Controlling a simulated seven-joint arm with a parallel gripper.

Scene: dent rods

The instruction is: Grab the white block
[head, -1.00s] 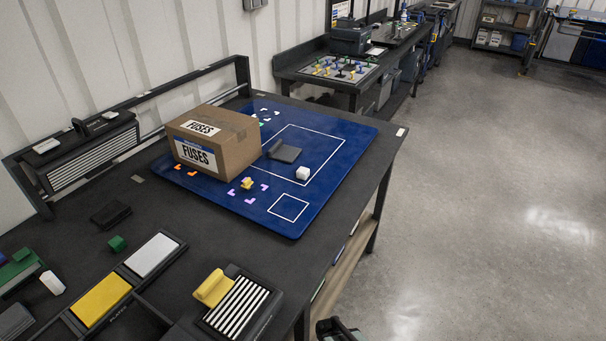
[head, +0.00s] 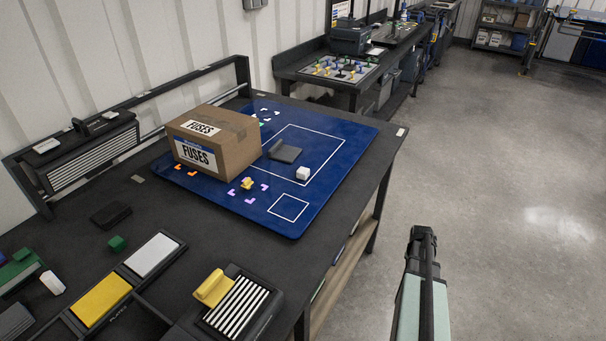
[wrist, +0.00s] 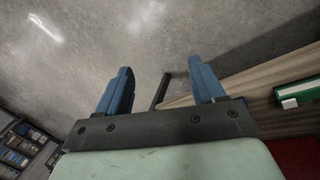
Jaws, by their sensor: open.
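Another white block (head: 52,283) lies on the table at the lower left, beside a green piece. My arm shows in the head view over the floor, right of the table and well apart from both white blocks.
A cardboard FUSES box (head: 212,143) stands on the mat's left part. A dark flat piece (head: 285,151) and a yellow piece (head: 247,184) lie near the mat block. A yellow-handled striped unit (head: 238,306) sits at the table's front. The mat's right side is clear.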

